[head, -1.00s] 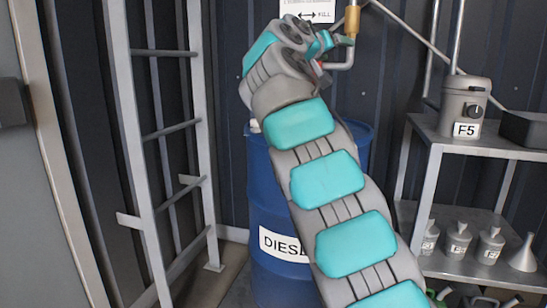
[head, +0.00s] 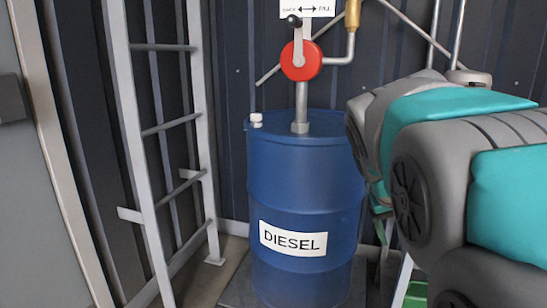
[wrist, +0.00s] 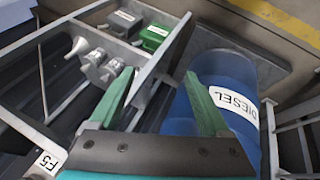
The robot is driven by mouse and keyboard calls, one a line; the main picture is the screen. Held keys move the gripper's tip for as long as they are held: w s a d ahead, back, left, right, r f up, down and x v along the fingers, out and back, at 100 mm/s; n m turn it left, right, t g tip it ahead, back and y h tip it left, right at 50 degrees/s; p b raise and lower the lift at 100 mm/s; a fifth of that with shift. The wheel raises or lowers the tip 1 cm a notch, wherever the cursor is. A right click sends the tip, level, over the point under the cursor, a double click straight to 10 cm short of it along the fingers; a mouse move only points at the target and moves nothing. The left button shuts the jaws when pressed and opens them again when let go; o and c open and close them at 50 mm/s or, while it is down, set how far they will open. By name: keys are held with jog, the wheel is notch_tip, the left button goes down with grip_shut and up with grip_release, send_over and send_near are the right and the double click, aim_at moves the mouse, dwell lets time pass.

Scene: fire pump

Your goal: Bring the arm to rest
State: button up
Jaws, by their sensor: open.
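In the head view the gripper is mostly hidden behind the arm. The blue diesel drum (head: 305,190) stands upright left of the arm, with a red hand pump (head: 301,60) on a pipe above it. In the wrist view the drum (wrist: 225,72) is below and to the right of the fingers, and I cannot tell the gap.
A grey ladder (head: 160,130) stands left of the drum. In the wrist view, a shelf rack (wrist: 165,60) on the left bears a funnel (wrist: 77,46), small grey cans (wrist: 93,60) and a green box (wrist: 154,37). A yellow floor line (wrist: 275,20) runs beyond the drum.

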jog(key=s+a+f+g+y, duration=0.1)
jog(key=s+a+f, duration=0.2)
jog(key=s+f, duration=0.3)
jog(key=s+a+f+g+y, duration=0.2)
jog(key=s+f, duration=0.3)
jog(key=s, duration=0.7)
jog(key=s+a+f+n+g+y, duration=0.1)
jog(key=s+a+f+g, duration=0.1)
jog(key=s+a+f, duration=0.3)
jog(key=s+f, duration=0.1)
jog(key=s, duration=0.3)
jog(key=shift+s+f+y, duration=0.3)
jog(key=shift+f+y, duration=0.05)
jog(key=shift+y, duration=0.05)
jog(key=shift+a, duration=0.1)
dwell(0.8)
